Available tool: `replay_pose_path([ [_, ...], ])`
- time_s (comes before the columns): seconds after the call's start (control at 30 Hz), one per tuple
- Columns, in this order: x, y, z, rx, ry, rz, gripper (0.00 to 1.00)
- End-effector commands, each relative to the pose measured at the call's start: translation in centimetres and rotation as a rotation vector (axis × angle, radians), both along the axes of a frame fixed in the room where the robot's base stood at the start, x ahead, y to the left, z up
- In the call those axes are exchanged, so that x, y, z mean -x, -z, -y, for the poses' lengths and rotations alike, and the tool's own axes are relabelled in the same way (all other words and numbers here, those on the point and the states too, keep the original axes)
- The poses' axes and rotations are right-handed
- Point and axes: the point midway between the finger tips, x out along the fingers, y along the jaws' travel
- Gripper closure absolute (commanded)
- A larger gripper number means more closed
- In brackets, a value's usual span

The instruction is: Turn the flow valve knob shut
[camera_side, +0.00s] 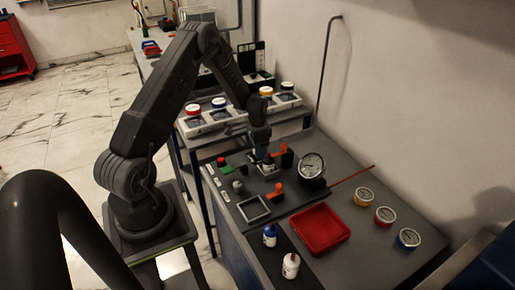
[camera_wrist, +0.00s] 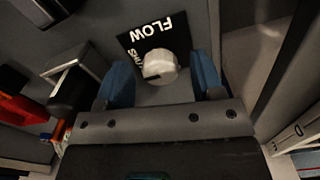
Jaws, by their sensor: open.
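The flow valve knob (camera_wrist: 159,66) is a round, pale knob in the wrist view. It sits on the panel beside a black label (camera_wrist: 152,34) reading "FLOW" and a second, partly covered word that looks like "SHUT". My gripper (camera_wrist: 161,72) is open, with one blue finger on each side of the knob. A gap shows between the knob and each finger; whether the fingertips are down at knob height I cannot tell. In the side view my gripper (camera_side: 262,157) points down at the panel, and the knob is mostly hidden there.
Orange-handled levers (camera_side: 277,188) and an upright gauge (camera_side: 312,166) stand close to my gripper. More gauges stand on a rack behind.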

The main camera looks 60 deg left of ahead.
Motion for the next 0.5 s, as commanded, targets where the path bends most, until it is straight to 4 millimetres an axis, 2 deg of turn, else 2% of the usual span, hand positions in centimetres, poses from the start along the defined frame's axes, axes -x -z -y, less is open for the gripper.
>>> replay_pose_path([
  [0.17, -0.1, -1.1, -0.1, -0.002, 0.000, 0.003, 0.39],
  [0.27, -0.1, -2.8, -0.1, -0.003, 0.000, 0.005, 0.39],
  [0.5, -0.1, -8.2, -0.1, -0.003, 0.000, 0.005, 0.39],
])
